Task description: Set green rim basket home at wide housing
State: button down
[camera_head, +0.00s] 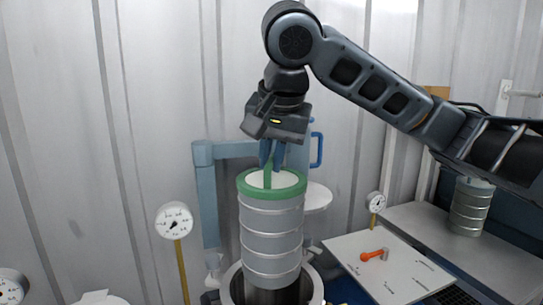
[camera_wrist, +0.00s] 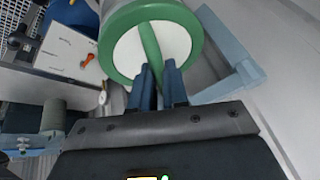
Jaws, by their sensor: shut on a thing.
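The green rim basket (camera_head: 271,235) is a grey ribbed cylinder with a green rim and a green bar across its white top. My gripper (camera_head: 272,160) is above it with its blue fingers shut on the green bar. In the wrist view the basket's green rim (camera_wrist: 112,57) and white top show just beyond my fingers (camera_wrist: 157,85). The basket hangs upright, and its lower end is at the mouth of the wide housing (camera_head: 229,289), an open round vessel at the bottom of the head view.
A blue-grey post with a side arm (camera_head: 207,195) stands just behind and left of the basket. A gauge (camera_head: 175,221) stands to the left, another (camera_head: 376,202) to the right. A white board with an orange-handled part (camera_head: 374,255) and a bench with another cylinder (camera_head: 470,208) lie right.

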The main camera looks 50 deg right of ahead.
aim_at(272, 242)
jog(key=shift+f+b, duration=7.55)
jog(key=shift+f, duration=1.3)
notch_tip(272, 242, down, 13)
jog(key=b, duration=0.8)
jog(key=shift+f, duration=0.2)
jog(key=c, duration=1.1)
grip_release()
jog(key=shift+o, duration=0.2)
